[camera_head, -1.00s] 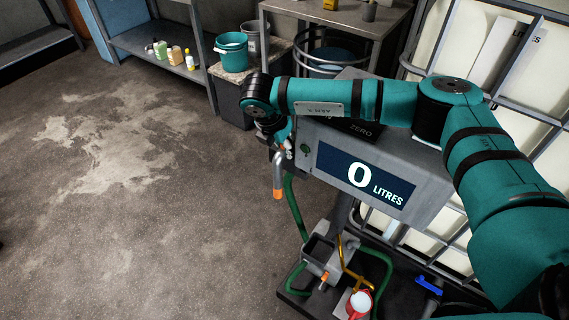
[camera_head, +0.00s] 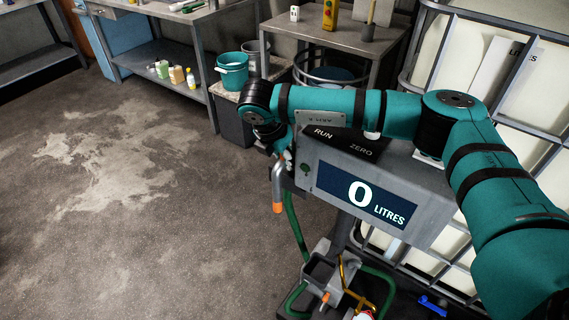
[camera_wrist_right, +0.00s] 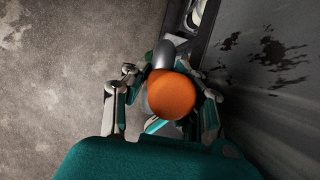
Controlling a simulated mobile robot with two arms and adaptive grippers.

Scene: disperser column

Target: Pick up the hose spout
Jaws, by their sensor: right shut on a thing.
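The hose spout (camera_head: 277,188) is a grey bent tube with an orange tip pointing down, left of the disperser's display box. My right gripper (camera_head: 284,158) is at its upper end, partly hidden by my wrist. In the right wrist view the spout's round orange end (camera_wrist_right: 172,95) faces the camera, between the fingers of my right gripper (camera_wrist_right: 163,98), which is shut on the spout. A green hose (camera_head: 293,222) runs down below the spout. My left gripper is out of view.
The display box (camera_head: 335,215) reads 0 litres, with a RUN/ZERO panel (camera_head: 345,142) above. A grey holder (camera_head: 318,268) with hoses stands below. A caged white tank (camera_head: 480,60) is at right. A teal bucket (camera_head: 232,72) stands behind. The floor at left is clear.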

